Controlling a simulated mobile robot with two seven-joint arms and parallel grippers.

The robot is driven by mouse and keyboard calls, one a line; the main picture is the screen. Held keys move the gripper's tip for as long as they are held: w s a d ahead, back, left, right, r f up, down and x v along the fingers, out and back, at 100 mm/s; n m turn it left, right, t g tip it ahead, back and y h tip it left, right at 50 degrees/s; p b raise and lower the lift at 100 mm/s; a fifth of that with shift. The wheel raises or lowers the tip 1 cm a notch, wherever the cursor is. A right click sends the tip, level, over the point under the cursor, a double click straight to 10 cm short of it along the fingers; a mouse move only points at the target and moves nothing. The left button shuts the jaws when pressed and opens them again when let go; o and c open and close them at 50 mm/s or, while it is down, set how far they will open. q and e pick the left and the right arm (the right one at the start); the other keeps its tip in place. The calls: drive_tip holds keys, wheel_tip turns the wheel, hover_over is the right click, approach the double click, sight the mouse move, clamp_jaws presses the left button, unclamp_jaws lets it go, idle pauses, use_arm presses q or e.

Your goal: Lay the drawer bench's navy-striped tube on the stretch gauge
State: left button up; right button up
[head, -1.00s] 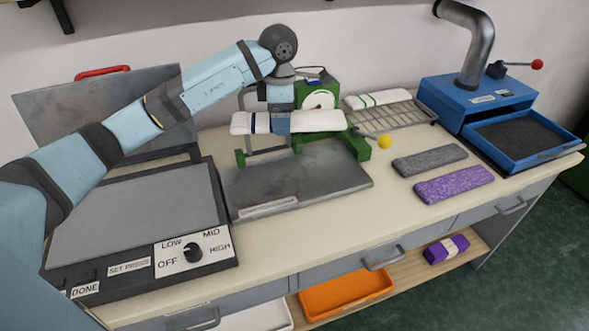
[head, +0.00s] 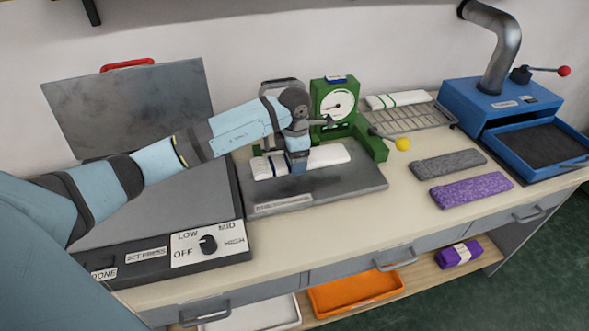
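The white tube with navy stripes (head: 328,157) is over the grey metal plate (head: 352,189) in front of the gauge. I cannot tell whether it touches the plate. My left gripper (head: 298,172) points down across the tube's middle and appears shut on it; the fingertips are partly hidden. The stretch gauge (head: 326,98) is green with a white dial and stands behind the plate, its green base reaching right. My arm hides part of the gauge's left side. My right gripper is not in view.
A press with a raised lid (head: 135,110) and a heat knob stands left. Grey (head: 449,164) and purple (head: 470,190) tubes lie right, near a blue machine (head: 497,104). The front strip of bench is clear.

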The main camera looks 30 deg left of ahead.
use_arm(q)
wheel_tip(320, 180, down, 4)
drive_tip(key=shift+f, duration=0.25)
drive_tip(key=shift+f, duration=0.2)
drive_tip(key=o, duration=0.9)
drive_tip(key=shift+r, duration=0.1)
drive_tip(key=shift+r, duration=0.1)
